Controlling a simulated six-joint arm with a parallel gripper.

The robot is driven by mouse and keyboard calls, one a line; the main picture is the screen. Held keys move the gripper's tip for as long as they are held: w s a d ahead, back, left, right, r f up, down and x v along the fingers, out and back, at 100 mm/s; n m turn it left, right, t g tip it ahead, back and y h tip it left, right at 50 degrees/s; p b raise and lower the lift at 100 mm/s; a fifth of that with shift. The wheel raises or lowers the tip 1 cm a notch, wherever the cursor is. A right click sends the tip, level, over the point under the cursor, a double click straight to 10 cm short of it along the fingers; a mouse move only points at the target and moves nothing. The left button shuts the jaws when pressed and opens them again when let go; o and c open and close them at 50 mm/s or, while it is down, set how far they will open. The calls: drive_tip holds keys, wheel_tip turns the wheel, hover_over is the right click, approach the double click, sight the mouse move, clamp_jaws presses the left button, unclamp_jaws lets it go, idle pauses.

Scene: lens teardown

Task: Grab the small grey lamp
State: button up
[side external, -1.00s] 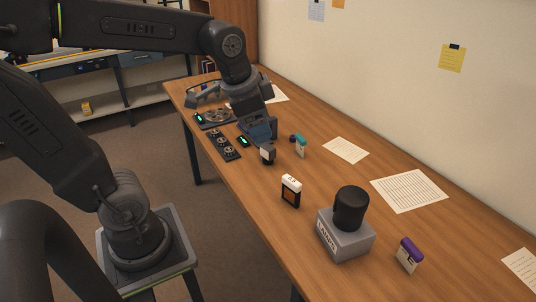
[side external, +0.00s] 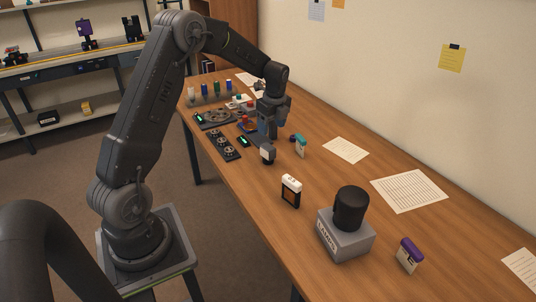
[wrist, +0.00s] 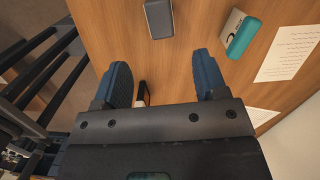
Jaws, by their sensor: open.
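The small grey lamp appears to be the small dark-grey block with a pale lower part (side external: 267,153), upright on the wooden table. In the wrist view a grey block (wrist: 158,18), which seems to be the same thing, lies at the top edge, partly cut off. My gripper (side external: 266,136) points down just behind this block in the side view. In the wrist view my gripper (wrist: 161,80) is open, with its two blue fingers apart and the grey block beyond the fingertips, not between them. I cannot tell the exact height gap.
A teal-capped block (side external: 300,146) stands close to the grey one. A white-topped black block (side external: 291,191), a grey box with a black cylinder (side external: 345,243) and a purple-capped block (side external: 409,255) stand nearer. Panels with dials (side external: 223,145) line the left edge. Papers (side external: 409,190) lie right.

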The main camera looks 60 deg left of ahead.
sight(268, 146)
drive_tip(key=f, duration=0.6)
drive_tip(key=shift+s+a+f, duration=0.1)
drive_tip(key=shift+a+f, duration=0.15)
drive_tip(key=shift+a, duration=0.15)
drive_tip(key=shift+a+f, duration=0.2)
drive_tip(key=shift+f, duration=0.65)
drive_tip(key=shift+a+f, duration=0.25)
drive_tip(key=shift+f, duration=0.65)
drive_tip(key=shift+a+f, duration=0.2)
drive_tip(key=shift+f, duration=0.65)
drive_tip(key=shift+c, duration=0.2)
drive_tip(key=c, duration=1.1)
